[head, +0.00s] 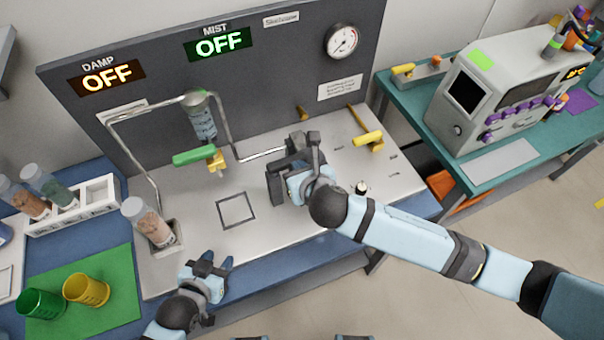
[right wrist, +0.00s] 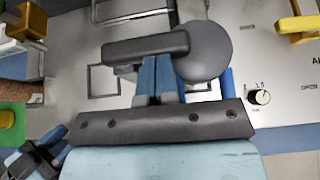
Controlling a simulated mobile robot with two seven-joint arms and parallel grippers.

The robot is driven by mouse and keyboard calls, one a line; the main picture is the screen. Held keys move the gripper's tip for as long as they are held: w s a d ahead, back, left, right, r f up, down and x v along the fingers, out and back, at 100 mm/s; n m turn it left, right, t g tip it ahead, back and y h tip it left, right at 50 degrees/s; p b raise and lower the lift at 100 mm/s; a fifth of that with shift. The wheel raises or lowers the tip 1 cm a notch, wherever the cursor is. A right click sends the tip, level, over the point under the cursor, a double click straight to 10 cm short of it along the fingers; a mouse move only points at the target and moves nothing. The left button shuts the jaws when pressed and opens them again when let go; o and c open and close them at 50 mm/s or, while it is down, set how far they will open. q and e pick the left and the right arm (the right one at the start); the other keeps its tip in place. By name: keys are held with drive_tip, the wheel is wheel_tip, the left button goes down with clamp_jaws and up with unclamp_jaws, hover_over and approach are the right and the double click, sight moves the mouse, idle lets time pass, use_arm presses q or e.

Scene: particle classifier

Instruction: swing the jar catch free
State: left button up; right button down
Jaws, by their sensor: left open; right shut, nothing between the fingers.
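I cannot tell for sure which part is the jar catch. A clear jar (head: 203,118) hangs from a bent metal tube frame (head: 150,112) at the panel. Another jar (head: 145,220), with brown contents, leans in a square metal seat (head: 173,245). My left gripper (head: 212,262) is open at the front edge.
A yellow lever (head: 368,138) and a small knob (head: 361,188) are on the steel bench's right. A rack of jars (head: 75,208), a yellow cup (head: 87,290) and a green cup (head: 40,304) stand left. Signs above read DAMP OFF and MIST OFF.

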use_arm(q)
drive_tip(key=shift+r, duration=0.1)
drive_tip(key=shift+a+r+p, duration=0.15)
drive_tip(key=shift+r+p, duration=0.35)
drive_tip(key=shift+p, duration=0.1)
drive_tip(key=shift+a+r+p, duration=0.15)
drive_tip(key=shift+r+p, duration=0.35)
drive_tip(key=shift+p, duration=0.05)
drive_tip(key=shift+a, duration=0.1)
drive_tip(key=shift+s+f, duration=0.1)
drive_tip(key=shift+f, duration=0.2)
use_arm(e)
drive_tip(key=shift+w+d, duration=0.1)
drive_tip(key=shift+w, duration=0.35)
